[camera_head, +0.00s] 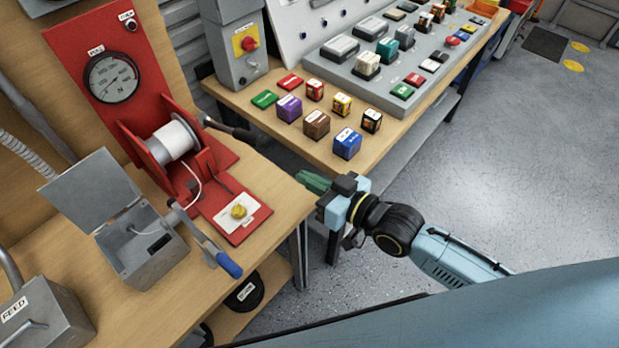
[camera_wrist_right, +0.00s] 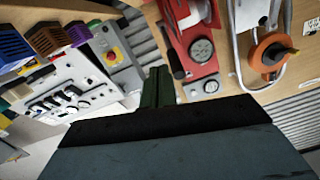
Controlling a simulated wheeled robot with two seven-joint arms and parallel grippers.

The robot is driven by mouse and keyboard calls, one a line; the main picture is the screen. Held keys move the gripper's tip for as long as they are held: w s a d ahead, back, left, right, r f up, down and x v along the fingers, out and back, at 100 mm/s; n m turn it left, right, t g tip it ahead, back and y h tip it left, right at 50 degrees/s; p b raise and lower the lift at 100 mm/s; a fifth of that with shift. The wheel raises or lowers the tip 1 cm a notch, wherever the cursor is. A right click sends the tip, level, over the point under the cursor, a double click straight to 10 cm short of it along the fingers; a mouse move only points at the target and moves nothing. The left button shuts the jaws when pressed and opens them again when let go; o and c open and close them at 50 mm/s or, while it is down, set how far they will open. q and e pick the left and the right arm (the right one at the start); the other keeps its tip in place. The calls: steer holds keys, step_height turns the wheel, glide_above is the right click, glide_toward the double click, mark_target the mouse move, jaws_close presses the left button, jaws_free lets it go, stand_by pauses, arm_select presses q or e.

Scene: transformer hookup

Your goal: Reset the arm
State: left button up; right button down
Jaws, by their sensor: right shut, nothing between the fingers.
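My right gripper (camera_head: 312,181) has green fingers and is shut with nothing between them. It hangs over the gap between the two wooden benches, just off the near bench's right edge, and touches nothing that I can see. Its arm reaches in from the lower right. The shut green fingers also show in the right wrist view (camera_wrist_right: 157,86), pointing toward the benches and panels. My left gripper is not in view.
The near bench (camera_head: 245,290) holds a red winch stand (camera_head: 85,40) with a gauge and white spool, an open grey box (camera_head: 140,255) and a blue-handled lever (camera_head: 228,264). The far bench (camera_head: 330,155) holds coloured blocks and a grey tray (camera_head: 400,98). Grey floor (camera_head: 500,170) is clear.

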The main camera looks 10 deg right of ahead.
stand_by(0.5)
steer(key=s+d+f+m+g+h, duration=0.1)
steer(key=s+d+f+h, duration=0.2)
steer(key=f, duration=0.7)
steer(key=s+d+f+m+g+h+b, duration=0.15)
steer(key=d+f, duration=0.35)
steer(key=f, duration=0.5)
steer(key=s+d+f+g+h+p, duration=0.1)
steer(key=s+d+f+g+h, duration=0.2)
steer(key=f, duration=0.7)
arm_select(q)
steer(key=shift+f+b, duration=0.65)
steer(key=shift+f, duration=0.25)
arm_select(e)
steer(key=s+d+f+g+h, duration=0.1)
steer(key=s+f, duration=0.4)
steer(key=s, duration=0.5)
steer(key=s+d+f+g, duration=0.1)
steer(key=s+f+g, duration=0.2)
steer(key=s+f, duration=0.3)
steer(key=s+d+f+g+h, duration=0.1)
steer(key=s+f, duration=0.4)
steer(key=s, duration=0.9)
steer(key=shift+s+d+f+g+h, duration=0.15)
steer(key=shift+d+f+g+h, duration=0.3)
steer(key=shift+g, duration=0.3)
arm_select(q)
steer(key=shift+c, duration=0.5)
arm_select(e)
steer(key=shift+r, duration=0.1)
